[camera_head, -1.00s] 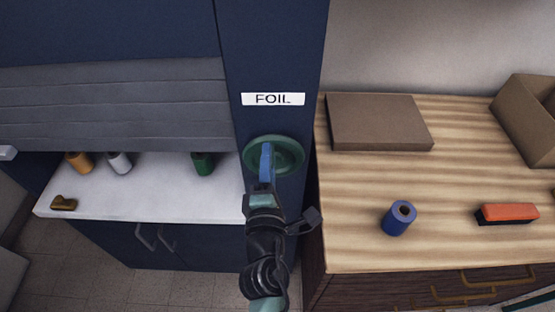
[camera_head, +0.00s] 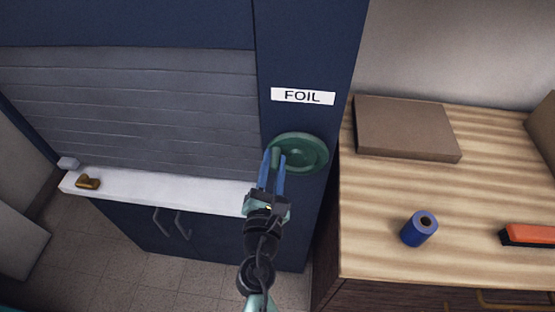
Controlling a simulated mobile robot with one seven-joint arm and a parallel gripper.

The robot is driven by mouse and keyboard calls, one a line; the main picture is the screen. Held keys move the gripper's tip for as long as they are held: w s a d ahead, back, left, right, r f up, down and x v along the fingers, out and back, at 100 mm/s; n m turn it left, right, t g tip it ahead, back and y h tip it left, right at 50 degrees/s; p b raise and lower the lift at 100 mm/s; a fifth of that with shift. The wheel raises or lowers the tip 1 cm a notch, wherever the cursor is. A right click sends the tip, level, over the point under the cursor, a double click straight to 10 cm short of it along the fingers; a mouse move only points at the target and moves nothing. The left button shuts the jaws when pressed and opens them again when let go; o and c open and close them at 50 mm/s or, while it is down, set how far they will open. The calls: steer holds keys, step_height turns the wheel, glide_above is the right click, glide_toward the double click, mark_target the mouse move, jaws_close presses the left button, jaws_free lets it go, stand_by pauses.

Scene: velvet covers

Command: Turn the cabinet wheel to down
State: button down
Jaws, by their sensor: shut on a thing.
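The green round wheel (camera_head: 306,152) is mounted on the blue cabinet's front panel (camera_head: 303,60), under a white label (camera_head: 303,96) that reads FOIL. My gripper (camera_head: 275,160) has its two blue fingers around the wheel's green handle, at the wheel's left side, and is shut on it. The grey slatted shutter (camera_head: 130,110) of the cabinet hangs low, with its bottom edge close to the white counter (camera_head: 155,186). Any gap below the shutter is too small to judge.
A brass-coloured piece (camera_head: 88,183) lies on the counter's left end. To the right, a wooden worktop (camera_head: 375,220) holds a flat brown box (camera_head: 408,128), a blue roll (camera_head: 419,229) and an orange and black block (camera_head: 535,234). Cabinet door handles (camera_head: 180,225) stick out below the counter.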

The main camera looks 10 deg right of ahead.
steer(key=shift+a+f+n, duration=0.35)
steer(key=shift+f+n, duration=0.25)
steer(key=shift+n, duration=0.5)
steer(key=c, duration=0.7)
jaws_free()
steer(key=shift+w, duration=0.1)
steer(key=shift+d, duration=0.1)
steer(key=b+v, duration=0.2)
steer(key=v, duration=1.1)
steer(key=shift+b, duration=0.3)
